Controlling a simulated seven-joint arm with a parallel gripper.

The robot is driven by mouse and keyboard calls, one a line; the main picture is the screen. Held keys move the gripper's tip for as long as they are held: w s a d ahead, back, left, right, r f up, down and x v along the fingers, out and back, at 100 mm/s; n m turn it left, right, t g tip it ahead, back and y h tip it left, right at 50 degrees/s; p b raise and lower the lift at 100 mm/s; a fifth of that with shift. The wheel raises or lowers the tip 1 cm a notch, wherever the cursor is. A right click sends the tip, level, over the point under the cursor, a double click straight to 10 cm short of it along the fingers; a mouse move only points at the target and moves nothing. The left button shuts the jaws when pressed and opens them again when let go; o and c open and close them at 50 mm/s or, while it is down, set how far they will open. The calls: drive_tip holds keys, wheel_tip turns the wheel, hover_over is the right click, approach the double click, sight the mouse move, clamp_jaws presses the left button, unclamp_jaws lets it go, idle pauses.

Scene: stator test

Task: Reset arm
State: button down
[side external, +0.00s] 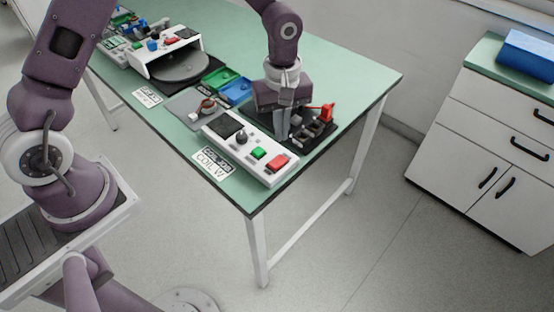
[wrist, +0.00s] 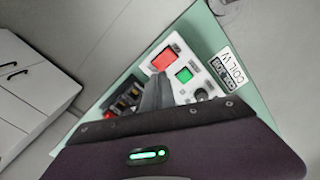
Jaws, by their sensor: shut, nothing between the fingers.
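My gripper (side external: 283,134) points down over the right part of the green table (side external: 370,82) in the side external view. Its fingers are shut with nothing between them. They stand just behind a white control box (side external: 237,160) with a black screen, a dark knob, a green button (side external: 258,153) and a red button (side external: 278,162). A dark fixture (side external: 312,132) with a red lever (side external: 327,112) is just right of the fingers. In the wrist view the shut fingers (wrist: 154,92) show in front of the box and the fixture (wrist: 125,100). I cannot tell whether the fingertips touch anything.
A blue tray (side external: 236,91) and a green tray (side external: 220,78) lie left of my gripper. A grey plate with small parts (side external: 195,108) is beside them. A white machine with a grey disc (side external: 180,66) stands farther left. The table's right end is clear. A cabinet (side external: 490,130) stands apart at right.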

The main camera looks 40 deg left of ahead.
drive_tip(key=s+a+r+m+t+y, duration=0.1)
drive_tip(key=s+a+r+m, duration=0.2)
drive_tip(key=r, duration=0.5)
drive_tip(key=s+a+r+m+t, duration=0.1)
drive_tip(key=s+a+r+m, duration=0.1)
drive_tip(key=s+r, duration=0.45)
drive_tip(key=s+a+r+m+t+h, duration=0.1)
drive_tip(key=s+r+m+t, duration=0.2)
drive_tip(key=s+r+m, duration=0.4)
drive_tip(key=s, duration=0.7)
drive_tip(key=shift+s+a+r+t, duration=0.15)
drive_tip(key=shift+s+t, duration=0.15)
drive_tip(key=shift+s, duration=0.1)
